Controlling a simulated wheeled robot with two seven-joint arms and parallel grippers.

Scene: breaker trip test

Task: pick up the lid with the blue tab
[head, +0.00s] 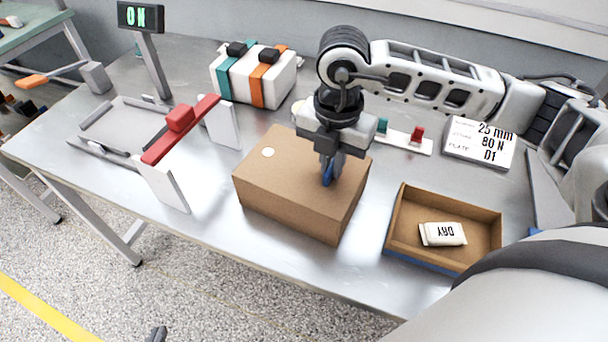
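A closed brown cardboard box (285,200) stands mid-table. Its flat brown lid (290,160) has a white round spot near the far left corner. A blue tab (327,176) shows on the lid, partly covered by my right gripper (330,168). That gripper points down at the tab, close against it. Whether its fingers are closed on the tab cannot be told. The lid shows no clear gap above the box. A small dark part at the bottom edge looks like my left gripper (156,334), away from the table; its fingers are not clear.
An open brown tray (397,228) with a white DRY packet (443,234) stands right of the box. A red-barred frame (180,125) stands left. Behind are a strapped white case (253,78), a sign (480,141) and an ON display (140,16). The front-left table is bare.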

